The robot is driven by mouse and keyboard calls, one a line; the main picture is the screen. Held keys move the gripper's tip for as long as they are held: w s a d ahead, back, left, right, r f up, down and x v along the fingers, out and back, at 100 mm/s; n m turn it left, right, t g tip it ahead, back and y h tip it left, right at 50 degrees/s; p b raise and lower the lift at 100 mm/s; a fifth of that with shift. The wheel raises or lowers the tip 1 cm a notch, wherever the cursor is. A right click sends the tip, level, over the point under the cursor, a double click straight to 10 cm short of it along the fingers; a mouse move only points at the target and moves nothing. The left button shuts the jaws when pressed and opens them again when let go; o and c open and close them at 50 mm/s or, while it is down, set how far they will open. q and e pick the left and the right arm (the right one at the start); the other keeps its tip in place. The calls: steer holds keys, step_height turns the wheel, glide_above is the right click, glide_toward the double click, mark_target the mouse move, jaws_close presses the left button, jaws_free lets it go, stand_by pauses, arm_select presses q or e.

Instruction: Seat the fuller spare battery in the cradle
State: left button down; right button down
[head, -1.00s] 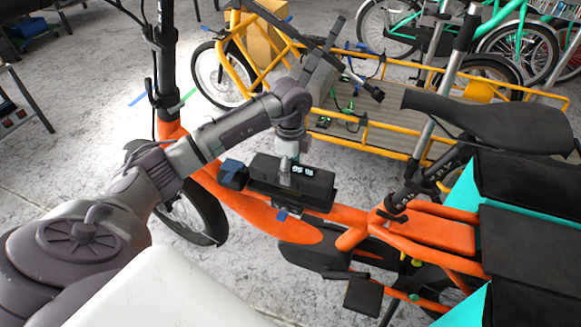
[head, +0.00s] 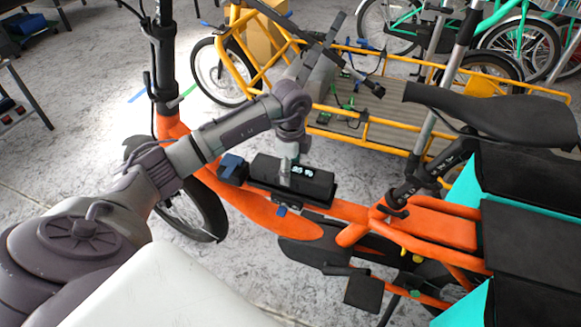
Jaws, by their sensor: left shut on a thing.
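A black battery (head: 318,187) with a small lit display on top lies lengthwise over the orange bike's down tube. The display's digits are too small to read surely. My left gripper (head: 286,176) comes down from above and is shut on the battery's top, at its handle. The cradle (head: 262,196) shows as a dark strip under the battery, along the orange frame, mostly hidden. I cannot tell whether the battery is fully down in it. A blue part (head: 233,168) is at its left end and a small blue tab (head: 281,211) below. My right gripper is not in view.
The orange bike (head: 285,222) has a black saddle (head: 495,115) and teal-and-black bags at right. A yellow cargo bike (head: 375,135) stands close behind. Green bikes are at the back right.

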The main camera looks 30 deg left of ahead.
arm_select(q)
steer(key=shift+f, duration=0.4)
steer(key=shift+c, duration=0.9)
jaws_free()
steer(key=shift+s+f, duration=0.1)
steer(key=shift+f, duration=0.15)
step_height(320, 180, up, 12)
steer(key=shift+r, duration=0.2)
